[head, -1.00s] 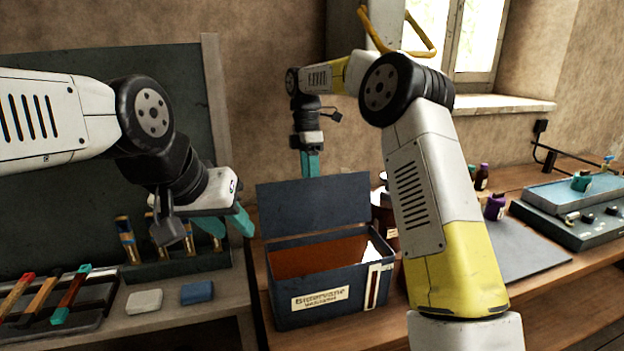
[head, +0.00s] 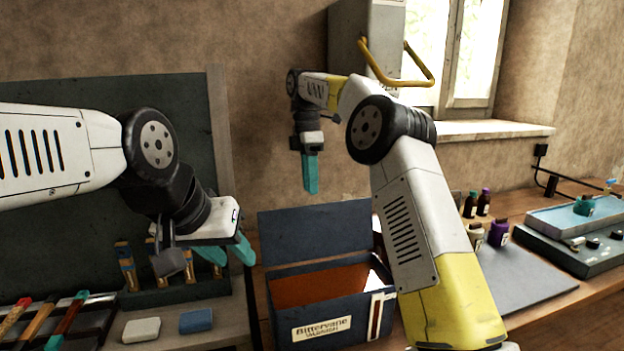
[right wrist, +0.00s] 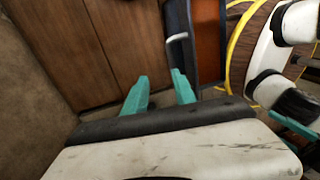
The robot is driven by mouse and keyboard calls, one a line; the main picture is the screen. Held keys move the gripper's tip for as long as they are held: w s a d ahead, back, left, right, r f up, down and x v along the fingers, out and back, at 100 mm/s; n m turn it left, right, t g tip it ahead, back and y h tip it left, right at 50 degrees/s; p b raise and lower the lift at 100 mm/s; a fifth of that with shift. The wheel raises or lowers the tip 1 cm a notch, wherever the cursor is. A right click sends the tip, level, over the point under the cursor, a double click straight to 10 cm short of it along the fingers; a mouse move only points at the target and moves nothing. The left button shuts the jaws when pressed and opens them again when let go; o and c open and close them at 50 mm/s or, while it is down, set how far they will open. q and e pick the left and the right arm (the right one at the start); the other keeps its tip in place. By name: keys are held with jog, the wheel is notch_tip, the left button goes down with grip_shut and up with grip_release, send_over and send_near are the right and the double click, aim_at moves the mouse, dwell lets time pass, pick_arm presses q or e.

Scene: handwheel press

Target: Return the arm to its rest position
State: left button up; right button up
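My right arm reaches up from the lower right in the head view and bends at a black elbow joint. Its gripper (head: 310,173) hangs down in the air in front of the wall, above and behind the open box lid. In the right wrist view its two teal fingers (right wrist: 160,92) are apart with nothing between them. My left gripper (head: 232,252) is at the left, above the bench near the brush rack. Its teal fingers are spread and look empty.
A dark blue box (head: 281,322) with an orange inside and raised lid stands centre. A rack (head: 205,291) of brushes, a white block (head: 141,330) and a blue block (head: 195,321) lie left. Bottles (head: 498,233) and a shallow tray (head: 560,233) stand right.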

jog(key=shift+w+r, duration=0.1)
jog(key=shift+r, duration=0.6)
jog(key=shift+r, duration=0.1)
jog(key=s+d+r+m+t+y, duration=0.1)
jog(key=s+d+r+m+t, duration=0.1)
jog(key=s+d+r+m, duration=0.4)
jog(key=s+d+r+m+t, duration=0.1)
jog(key=s+d+m+t, duration=0.1)
jog(key=s+d+m, duration=0.35)
jog(key=s+d+f+m+t, duration=0.1)
jog(key=s+f+m, duration=0.2)
jog(key=s, duration=0.3)
jog(key=s+d+f+m+t+y, duration=0.1)
jog(key=s+d+f+m+t, duration=0.1)
jog(key=s, duration=0.5)
jog(key=s+d+f+m+t+y, duration=0.1)
jog(key=s+d+f+m, duration=0.1)
jog(key=s+f+m, duration=0.2)
jog(key=s, duration=0.2)
jog(key=shift+s+d+f, duration=0.15)
jog(key=shift+s+f, duration=0.05)
jog(key=shift+s, duration=0.1)
